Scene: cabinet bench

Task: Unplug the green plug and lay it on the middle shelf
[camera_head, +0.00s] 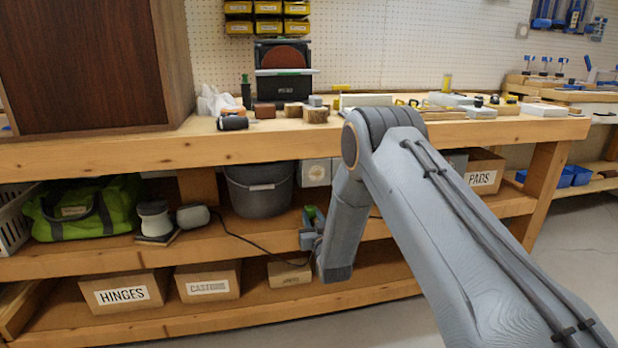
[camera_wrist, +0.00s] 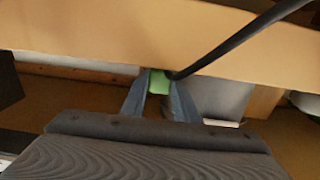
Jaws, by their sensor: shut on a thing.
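The green plug (camera_wrist: 159,83) is between the two fingertips of my gripper (camera_wrist: 159,92) in the wrist view, and the fingers are shut on it. A dark cord runs from beside it to the upper right. I cannot tell whether the plug sits in a socket. The middle shelf (camera_head: 280,226) holds the bucket and other things; my arm hides part of its right side.
Boxes, including HINGES (camera_head: 124,292), stand on the shelf below. Bare shelf shows before the bucket.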

